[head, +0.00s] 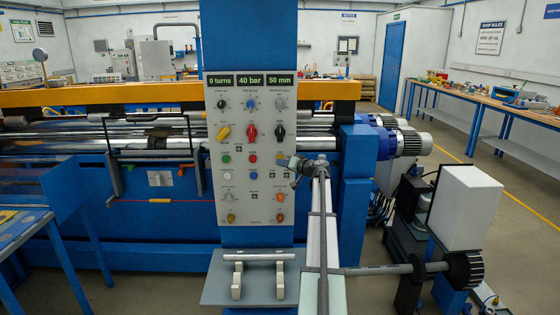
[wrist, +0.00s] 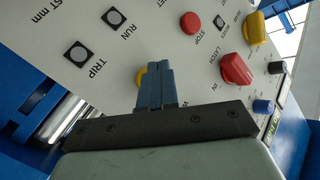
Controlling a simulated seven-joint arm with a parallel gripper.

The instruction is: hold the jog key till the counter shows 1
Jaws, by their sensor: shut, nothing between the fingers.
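The grey control panel (head: 235,200) stands upright in front of me. Its counter display (head: 219,82) reads "0 turns". A yellow button (head: 281,158) sits at the right of the row with a green button (head: 226,158) and a red button (head: 252,158). My gripper (head: 290,163) is shut and empty, with its fingertips at the yellow button. In the wrist view, the blue fingers (wrist: 155,66) cover most of the yellow button (wrist: 139,77). Its label is hidden, so I cannot read whether it is the jog key. I cannot tell whether the fingertips touch or press it.
The other displays read "40 bar" (head: 249,82) and "50 mm" (head: 280,82). A red latch knob (wrist: 235,69) and red stop button (wrist: 191,22) are close by. A grey shelf (head: 215,290) with a metal bar (head: 258,257) juts out below the panel.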

